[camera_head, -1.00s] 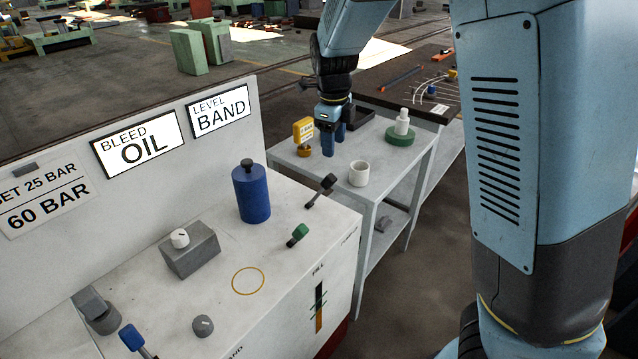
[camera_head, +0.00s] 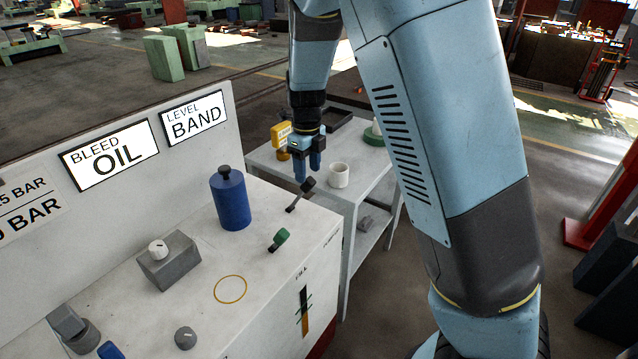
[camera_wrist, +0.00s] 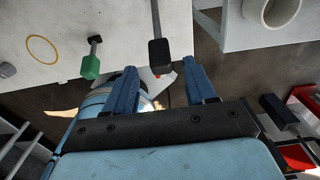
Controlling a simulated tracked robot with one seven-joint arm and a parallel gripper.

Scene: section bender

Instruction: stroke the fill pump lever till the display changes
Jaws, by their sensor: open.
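A lever with a black handle (camera_head: 308,183) stands near the cabinet's far right corner. A lever with a green handle (camera_head: 281,236) stands nearer; I cannot read which is the fill pump lever. My gripper (camera_head: 308,172) is open and empty, close to the black handle. In the wrist view the black handle (camera_wrist: 159,53) lies in line with the gap between my fingers, the green handle (camera_wrist: 90,66) to the left. I cannot tell whether it touches. Display panels read "BLEED OIL" (camera_head: 109,155) and "LEVEL BAND" (camera_head: 194,117).
A blue bottle (camera_head: 231,200), a grey block with a white knob (camera_head: 169,262) and a grey knob (camera_head: 185,338) stand on the cabinet top. A level gauge (camera_head: 304,318) marks its front. A side table holds a white cup (camera_head: 338,175) and a yellow item (camera_head: 281,133).

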